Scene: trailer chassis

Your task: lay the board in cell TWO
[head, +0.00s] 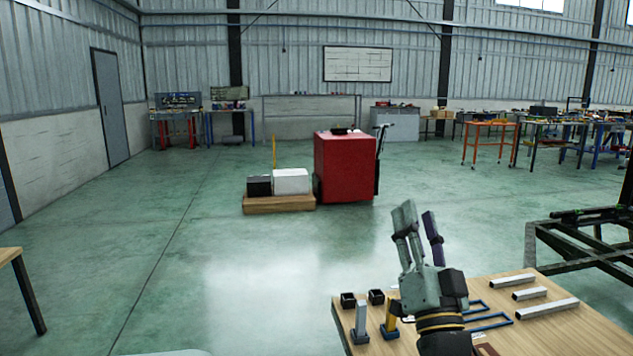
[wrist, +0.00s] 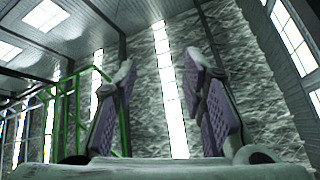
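My gripper (head: 417,212) points upward above the wooden table at the lower right of the head view. Its two fingers stand apart. In the wrist view the gripper (wrist: 162,70) has an empty gap between the purple pads, with wall and a bright window strip behind. A dark metal chassis frame (head: 590,240) stands at the right edge of the head view, cut off by the picture. I cannot make out a board for the task or a cell marked TWO in either view.
The table (head: 590,325) holds several silver bars (head: 546,308), blue frames (head: 488,322), small black boxes (head: 348,299) and upright pieces (head: 360,322). A red cart (head: 345,168) and a low pallet (head: 279,204) stand farther back. The green floor between is clear.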

